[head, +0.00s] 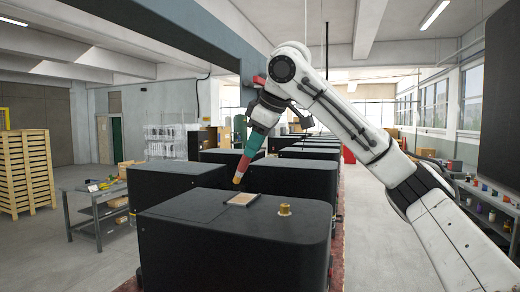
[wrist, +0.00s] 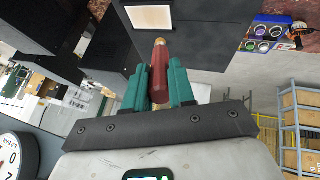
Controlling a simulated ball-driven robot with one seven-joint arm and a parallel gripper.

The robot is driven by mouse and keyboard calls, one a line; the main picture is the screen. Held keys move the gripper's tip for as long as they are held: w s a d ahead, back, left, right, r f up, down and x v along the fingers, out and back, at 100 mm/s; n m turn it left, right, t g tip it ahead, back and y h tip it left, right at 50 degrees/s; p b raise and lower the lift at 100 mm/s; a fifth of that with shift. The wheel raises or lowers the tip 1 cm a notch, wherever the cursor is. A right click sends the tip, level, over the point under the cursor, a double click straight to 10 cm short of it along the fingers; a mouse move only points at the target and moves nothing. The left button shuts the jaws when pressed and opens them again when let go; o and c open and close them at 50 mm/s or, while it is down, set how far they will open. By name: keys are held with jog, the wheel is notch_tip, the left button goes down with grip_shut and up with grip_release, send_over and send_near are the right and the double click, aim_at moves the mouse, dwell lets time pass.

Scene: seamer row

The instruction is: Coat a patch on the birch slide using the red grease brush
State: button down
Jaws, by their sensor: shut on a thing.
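The birch slide (head: 243,199) is a pale flat panel in a dark frame on top of the nearest black cabinet. It also shows at the top of the wrist view (wrist: 151,17). My gripper (head: 249,154) points down above the slide, its green fingers shut on the red grease brush (head: 241,170). In the wrist view the red brush (wrist: 159,75) sits between the two green fingers (wrist: 160,84), its tan tip pointing toward the slide. The tip appears apart from the slide, a little above it. Whether the slide bears any grease cannot be told.
The nearest black cabinet (head: 210,235) has a brass knob (head: 285,210) right of the slide. More black cabinets stand in a row behind. A grey workbench (head: 96,208) and stacked wooden pallets (head: 27,172) are at left. A shelf of coloured containers (head: 490,195) is at right.

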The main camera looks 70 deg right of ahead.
jog(key=shift+a+r, duration=0.1)
jog(key=shift+r, duration=1.45)
jog(key=shift+f, duration=0.1)
jog(key=shift+f, duration=0.35)
jog(key=shift+w, duration=0.15)
